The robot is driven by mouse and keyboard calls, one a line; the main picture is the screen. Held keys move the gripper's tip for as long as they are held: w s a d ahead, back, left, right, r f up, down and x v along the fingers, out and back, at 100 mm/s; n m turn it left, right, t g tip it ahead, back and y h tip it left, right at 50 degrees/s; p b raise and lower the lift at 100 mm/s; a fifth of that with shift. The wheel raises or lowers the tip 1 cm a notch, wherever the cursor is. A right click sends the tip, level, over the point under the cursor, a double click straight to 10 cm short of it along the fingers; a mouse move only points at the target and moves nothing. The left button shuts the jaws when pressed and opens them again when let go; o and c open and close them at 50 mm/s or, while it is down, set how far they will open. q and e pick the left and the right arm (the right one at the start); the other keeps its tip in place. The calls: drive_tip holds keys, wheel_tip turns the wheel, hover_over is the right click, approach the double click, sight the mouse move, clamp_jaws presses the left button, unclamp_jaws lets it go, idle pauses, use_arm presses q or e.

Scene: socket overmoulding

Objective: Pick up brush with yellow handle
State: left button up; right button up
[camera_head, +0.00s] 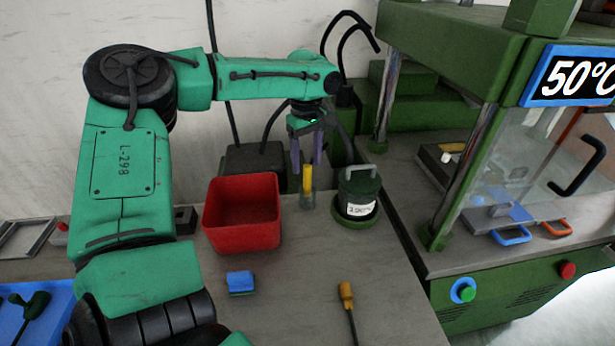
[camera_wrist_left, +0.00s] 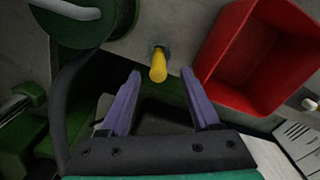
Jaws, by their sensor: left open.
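The yellow handle of the brush (camera_head: 308,178) stands upright in a small holder on the table, between the red bin and the green pot. In the left wrist view the yellow handle (camera_wrist_left: 158,66) shows end-on, just beyond and between my fingertips. My left gripper (camera_head: 307,168) has two purple fingers, points down and is open and empty. It is above and close to the handle, and in the left wrist view its fingertips (camera_wrist_left: 160,75) are spread to either side. The brush's lower end is hidden in the holder. My right gripper is not in view.
The red bin (camera_head: 242,235) stands left of the brush and the green pot (camera_head: 358,192) with a lid handle stands right. A blue sponge (camera_head: 240,282) and an orange-handled tool (camera_head: 347,296) lie in front. A green press machine (camera_head: 490,290) borders the table at right.

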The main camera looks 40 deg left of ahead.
sight(307, 175)
use_arm(q)
wheel_tip(307, 175, down, 5)
drive_tip(key=shift+w+f+p, duration=0.15)
drive_tip(key=shift+p, duration=0.15)
clamp_jaws()
wheel_tip(307, 175, up, 10)
drive_tip(key=shift+r, duration=0.1)
